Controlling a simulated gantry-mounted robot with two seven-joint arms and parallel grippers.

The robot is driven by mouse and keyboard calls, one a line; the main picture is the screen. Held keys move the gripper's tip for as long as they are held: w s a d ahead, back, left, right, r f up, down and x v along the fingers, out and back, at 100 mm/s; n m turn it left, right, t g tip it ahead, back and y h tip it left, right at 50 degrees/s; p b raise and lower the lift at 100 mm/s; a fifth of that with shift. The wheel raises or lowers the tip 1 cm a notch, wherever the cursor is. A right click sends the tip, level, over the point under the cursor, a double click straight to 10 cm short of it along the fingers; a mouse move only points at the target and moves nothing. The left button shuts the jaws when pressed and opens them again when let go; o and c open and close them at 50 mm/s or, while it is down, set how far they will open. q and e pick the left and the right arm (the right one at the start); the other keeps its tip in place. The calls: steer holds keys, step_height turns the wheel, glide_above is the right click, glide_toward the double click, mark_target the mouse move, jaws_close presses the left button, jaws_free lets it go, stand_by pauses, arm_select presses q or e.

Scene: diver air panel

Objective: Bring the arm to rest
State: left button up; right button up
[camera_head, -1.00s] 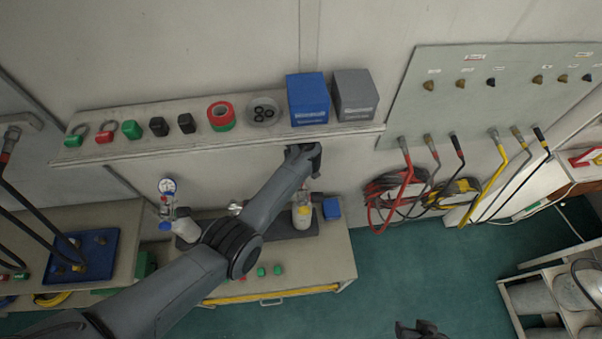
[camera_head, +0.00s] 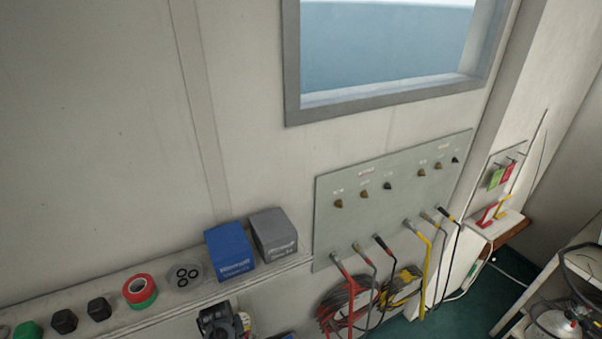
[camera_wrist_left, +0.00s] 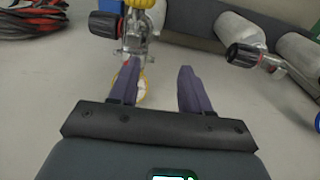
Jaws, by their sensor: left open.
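My left arm shows in the head view only as a dark part of the wrist and gripper (camera_head: 222,320) at the bottom edge, in front of the shelf and below the blue box. The rest of the arm is out of frame. In the left wrist view, my left gripper (camera_wrist_left: 158,88) has its two purple-grey fingers spread apart with nothing held between them. A metal valve with a black knob (camera_wrist_left: 104,25) and a yellow part lies beyond the left finger. My right gripper is not in view.
The shelf (camera_head: 170,315) carries a blue box (camera_head: 229,250), a grey box (camera_head: 273,235), red and green tape rolls (camera_head: 140,290) and black caps. A wall panel (camera_head: 395,195) with hoses hangs to the right. A second black-knobbed valve (camera_wrist_left: 245,55) and pale cylinders show in the left wrist view.

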arm_select(q)
steer(key=s+a+r+m+t+p, duration=0.1)
steer(key=s+a+r+m, duration=0.15)
steer(key=s, duration=1.15)
steer(key=s+d+r+m+t, duration=0.1)
steer(key=s+r+m, duration=0.2)
steer(key=s+r, duration=0.35)
steer(key=s+r+m+t, duration=0.15)
steer(key=s+r, duration=0.25)
steer(key=s, duration=0.5)
step_height(320, 180, down, 32)
steer(key=b, duration=3)
steer(key=shift+d+r+m+g+b, duration=0.15)
steer(key=shift+r+m+g+b, duration=0.1)
steer(key=shift+m+g+b, duration=0.15)
steer(key=shift+r, duration=0.1)
